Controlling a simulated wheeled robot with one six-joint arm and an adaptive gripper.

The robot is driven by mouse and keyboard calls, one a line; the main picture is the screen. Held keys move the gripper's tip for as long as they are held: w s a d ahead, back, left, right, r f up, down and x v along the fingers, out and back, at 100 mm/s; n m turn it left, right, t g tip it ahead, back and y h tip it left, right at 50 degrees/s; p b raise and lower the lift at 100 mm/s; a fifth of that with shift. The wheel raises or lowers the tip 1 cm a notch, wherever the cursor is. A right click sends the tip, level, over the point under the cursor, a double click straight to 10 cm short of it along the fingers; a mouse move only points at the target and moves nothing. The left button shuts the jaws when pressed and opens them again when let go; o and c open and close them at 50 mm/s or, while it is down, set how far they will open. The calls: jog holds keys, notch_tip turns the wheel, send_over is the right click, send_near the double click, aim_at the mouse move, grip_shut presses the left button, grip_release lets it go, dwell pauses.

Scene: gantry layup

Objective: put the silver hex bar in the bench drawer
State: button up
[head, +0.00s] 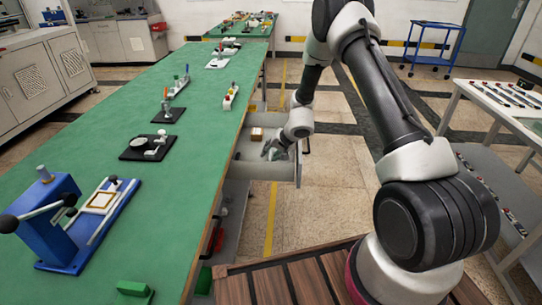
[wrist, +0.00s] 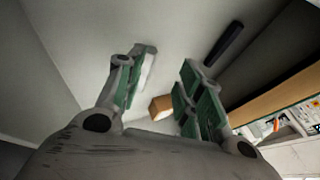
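The bench drawer (head: 281,171) is pulled out from the right side of the green bench. My gripper (head: 275,150) is at the drawer, low beside the bench edge. In the wrist view my gripper (wrist: 165,85) has its two green-padded fingers apart, with a clear gap between them. A pale strip (wrist: 148,70) shows beside the left finger; I cannot tell whether it is the silver hex bar or part of the finger. I cannot make out the bar for certain in the head view. Pale grey surface lies beyond the fingers.
A small brown block (head: 257,134) lies in the drawer; it also shows between the fingers in the wrist view (wrist: 161,107). A dark bar (wrist: 224,42) is beyond the right finger. The green bench (head: 205,130) carries several fixtures. A side table (head: 470,91) with parts stands at right.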

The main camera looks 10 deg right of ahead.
jog(key=s+d+r+n+y, duration=0.1)
jog(key=s+r, duration=0.5)
jog(key=r, duration=0.4)
jog(key=s+d+r+n, duration=0.1)
jog(key=s+r+n, duration=0.1)
jog(key=s+r, duration=0.65)
jog(key=s+d+r+n+y, duration=0.1)
jog(key=s+r, duration=0.3)
jog(key=r, duration=0.8)
jog(key=s+d+r+h, duration=0.2)
jog(key=s+d+r, duration=0.1)
jog(key=s, duration=0.5)
jog(key=s+d+r+g+h, duration=0.1)
jog(key=s+d+r+h, duration=0.1)
jog(key=s+d, duration=0.3)
jog(key=s+d+r+n+g+h, duration=0.1)
jog(key=s+d+r, duration=0.3)
jog(key=s, duration=0.8)
jog(key=shift+s+h, duration=0.3)
jog(key=shift+h, duration=0.2)
jog(key=shift+w, duration=0.1)
